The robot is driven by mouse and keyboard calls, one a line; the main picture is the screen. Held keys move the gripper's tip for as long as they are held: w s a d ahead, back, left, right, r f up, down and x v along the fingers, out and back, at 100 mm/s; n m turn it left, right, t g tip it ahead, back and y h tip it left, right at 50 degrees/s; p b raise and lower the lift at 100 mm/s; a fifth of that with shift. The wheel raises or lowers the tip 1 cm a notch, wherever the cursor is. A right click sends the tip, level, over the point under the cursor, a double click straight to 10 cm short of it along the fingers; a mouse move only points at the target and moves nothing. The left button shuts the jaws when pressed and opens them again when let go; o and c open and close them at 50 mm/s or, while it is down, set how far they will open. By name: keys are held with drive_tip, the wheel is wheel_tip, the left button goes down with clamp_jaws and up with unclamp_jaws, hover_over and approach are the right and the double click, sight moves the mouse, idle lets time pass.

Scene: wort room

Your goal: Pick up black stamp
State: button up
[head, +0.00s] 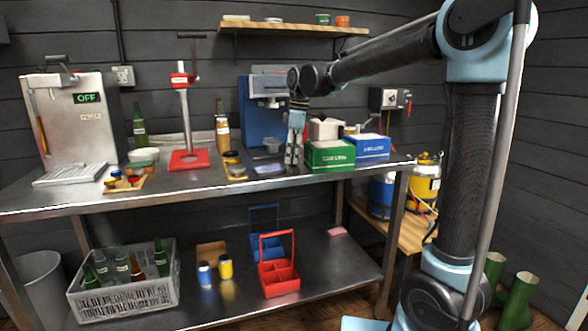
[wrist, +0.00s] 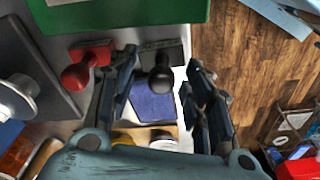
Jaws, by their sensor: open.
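The black stamp (wrist: 161,80) shows in the wrist view, its round dark knob lying between the spread fingers of my gripper (wrist: 163,66). I see no contact between the fingers and the stamp. A red stamp (wrist: 84,73) stands to its left, outside the left finger. A flat dark blue pad (wrist: 153,103) lies just below the black stamp in that picture. In the head view my gripper (head: 293,155) points down over the upper table, left of the green box. I cannot make out the black stamp there.
The green box (head: 330,153) is close beside my gripper, with a blue box (head: 368,146) to its right. A blue machine (head: 262,112) stands behind. The red-based stand (head: 188,159) is farther left. The steel table's (head: 215,185) front strip is mostly bare.

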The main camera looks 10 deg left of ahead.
drive_tip(key=shift+c, duration=0.6)
clamp_jaws()
drive_tip(key=shift+r, duration=0.15)
wheel_tip(320, 180, up, 10)
drive_tip(key=shift+f, duration=0.1)
